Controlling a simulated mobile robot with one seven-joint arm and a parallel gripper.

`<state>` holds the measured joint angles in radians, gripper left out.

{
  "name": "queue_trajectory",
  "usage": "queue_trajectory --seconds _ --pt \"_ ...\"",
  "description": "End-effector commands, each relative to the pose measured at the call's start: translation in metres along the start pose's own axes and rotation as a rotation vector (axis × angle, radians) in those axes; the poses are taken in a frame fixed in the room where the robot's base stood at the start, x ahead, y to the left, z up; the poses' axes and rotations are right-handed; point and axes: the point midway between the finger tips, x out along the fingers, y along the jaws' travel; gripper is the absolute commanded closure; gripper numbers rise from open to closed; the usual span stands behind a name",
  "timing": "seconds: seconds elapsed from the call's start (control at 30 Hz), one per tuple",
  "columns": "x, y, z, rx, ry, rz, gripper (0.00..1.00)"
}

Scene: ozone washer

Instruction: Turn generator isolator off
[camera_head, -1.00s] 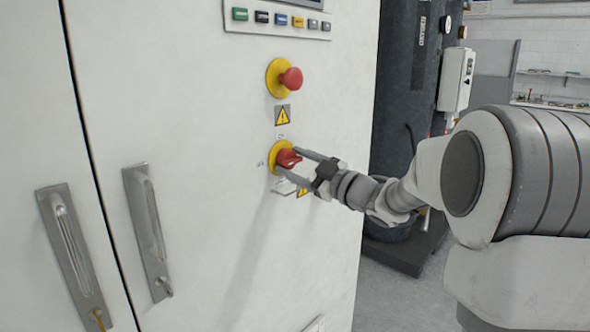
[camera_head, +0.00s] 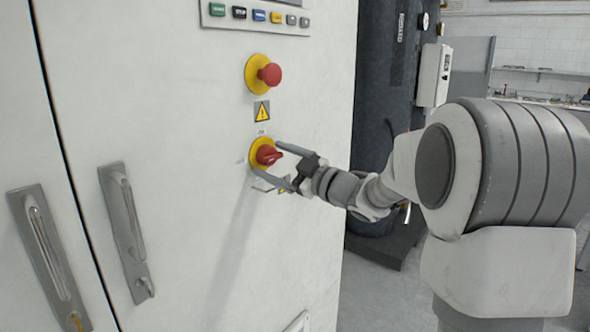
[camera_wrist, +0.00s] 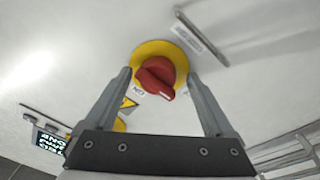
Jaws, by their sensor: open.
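The generator isolator is a red rotary knob (camera_head: 268,155) on a yellow disc, on the white cabinet front. It also shows in the wrist view (camera_wrist: 157,77), with its raised grip slanting to the lower right. A small label that reads ON upside down sits at the disc's lower edge in the wrist view. My gripper (camera_head: 267,159) is open at the knob, one finger above it and one below in the head view. In the wrist view the fingers (camera_wrist: 159,76) flank the knob with gaps on both sides; I see no contact.
A red mushroom button (camera_head: 268,73) on a yellow disc sits above, with a warning sticker (camera_head: 262,110) between. A row of coloured buttons (camera_head: 257,15) is at the top. Metal door handles (camera_head: 125,230) are at left. A dark tank (camera_head: 385,90) stands right of the cabinet.

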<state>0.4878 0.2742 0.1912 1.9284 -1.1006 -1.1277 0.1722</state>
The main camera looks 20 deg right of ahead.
Motion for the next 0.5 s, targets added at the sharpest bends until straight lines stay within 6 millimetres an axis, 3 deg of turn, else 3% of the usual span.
queue_trajectory --seconds 0.17,0.5 --pt "-0.029 0.002 0.000 0.000 -0.004 0.005 0.12" --pt "-0.112 0.001 0.000 0.001 -0.004 0.002 0.12"
